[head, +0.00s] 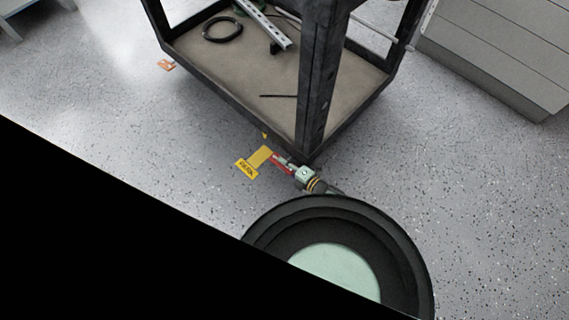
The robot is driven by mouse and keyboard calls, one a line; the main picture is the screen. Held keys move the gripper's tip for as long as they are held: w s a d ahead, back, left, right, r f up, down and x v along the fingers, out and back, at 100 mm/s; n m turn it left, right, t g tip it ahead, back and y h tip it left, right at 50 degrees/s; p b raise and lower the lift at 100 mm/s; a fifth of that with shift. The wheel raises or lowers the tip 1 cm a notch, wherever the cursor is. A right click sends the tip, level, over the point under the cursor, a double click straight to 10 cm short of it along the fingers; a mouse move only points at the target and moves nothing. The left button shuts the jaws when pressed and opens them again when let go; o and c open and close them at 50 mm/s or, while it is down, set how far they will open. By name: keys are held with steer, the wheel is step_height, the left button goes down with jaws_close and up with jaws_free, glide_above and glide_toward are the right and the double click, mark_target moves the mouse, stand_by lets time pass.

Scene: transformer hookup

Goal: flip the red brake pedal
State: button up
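The red brake pedal (281,163) shows as a small red strip low at the near corner of the dark cart, beside a yellow plate (260,156). A yellow tag with dark lettering (246,169) is at the plate's lower left. My arm reaches down to this corner, and its pale green wrist part shows right of the pedal. My gripper (288,161) is at or very close to the pedal. Its fingers are too small and partly hidden, so I cannot tell whether they touch the pedal or are open or shut.
The dark-framed cart (205,65) carries a black cable coil (222,29) and a metal rail (265,24) on its lower shelf. A grey cabinet (497,65) stands at upper right. An orange tag (166,65) is at the cart's left corner. Speckled floor (100,100) is clear at left.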

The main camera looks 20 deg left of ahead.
jaws_close()
steer(key=shift+f, duration=0.1)
steer(key=b, duration=0.2)
steer(key=shift+f+y+b, duration=0.35)
steer(key=shift+f+y, duration=0.05)
steer(key=y+b, duration=0.1)
steer(key=b, duration=0.2)
steer(key=shift+d+f+t, duration=0.1)
steer(key=shift+t, duration=0.3)
steer(key=shift+y+b, duration=0.7)
steer(key=shift+b, duration=0.4)
steer(key=shift+r+t+y, duration=0.3)
steer(key=shift+r, duration=0.15)
steer(key=shift+o, duration=1.9)
jaws_free()
